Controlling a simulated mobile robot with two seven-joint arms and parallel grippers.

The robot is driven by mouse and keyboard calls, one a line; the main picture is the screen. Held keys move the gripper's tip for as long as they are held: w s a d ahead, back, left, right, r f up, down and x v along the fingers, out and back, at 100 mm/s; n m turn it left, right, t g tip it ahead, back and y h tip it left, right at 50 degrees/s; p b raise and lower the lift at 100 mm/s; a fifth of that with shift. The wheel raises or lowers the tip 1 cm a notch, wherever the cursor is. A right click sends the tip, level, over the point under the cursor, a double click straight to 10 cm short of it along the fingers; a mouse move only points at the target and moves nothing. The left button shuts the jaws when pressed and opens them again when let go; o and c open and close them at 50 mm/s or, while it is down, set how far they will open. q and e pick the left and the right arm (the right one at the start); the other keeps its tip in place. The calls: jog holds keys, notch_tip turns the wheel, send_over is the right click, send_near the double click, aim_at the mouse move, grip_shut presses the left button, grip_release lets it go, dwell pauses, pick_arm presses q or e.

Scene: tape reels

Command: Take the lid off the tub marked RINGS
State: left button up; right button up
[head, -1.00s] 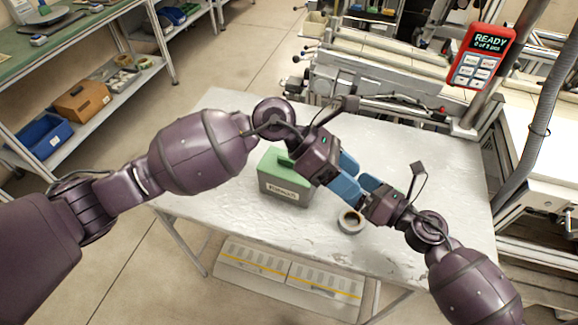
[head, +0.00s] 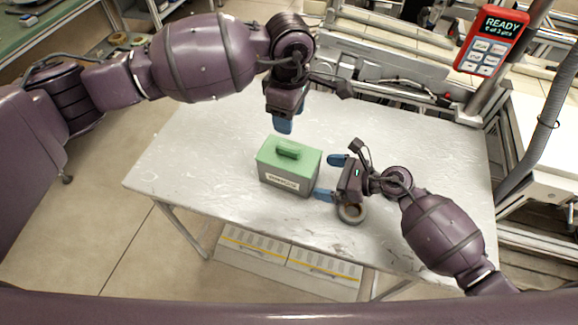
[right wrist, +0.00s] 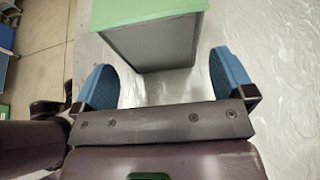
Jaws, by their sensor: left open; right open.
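A grey tub (head: 300,187) with a green lid (head: 307,160) stands on the white table. The tub's front label is too blurred to read surely. My left gripper (head: 283,125) is above and behind the tub, pointing down, open and empty. My right gripper (head: 331,177) is open at the tub's right side, its two blue fingers apart. In the right wrist view the tub's grey wall (right wrist: 155,45) and the lid's green edge (right wrist: 140,10) lie ahead between the fingers.
A tape reel (head: 351,214) lies on the table (head: 200,155) just beneath my right gripper. The left side of the table is clear. A red device (head: 491,42) reading READY is mounted at the upper right, and machinery stands behind the table.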

aim_at(315, 176)
jog(key=shift+x, duration=2.45)
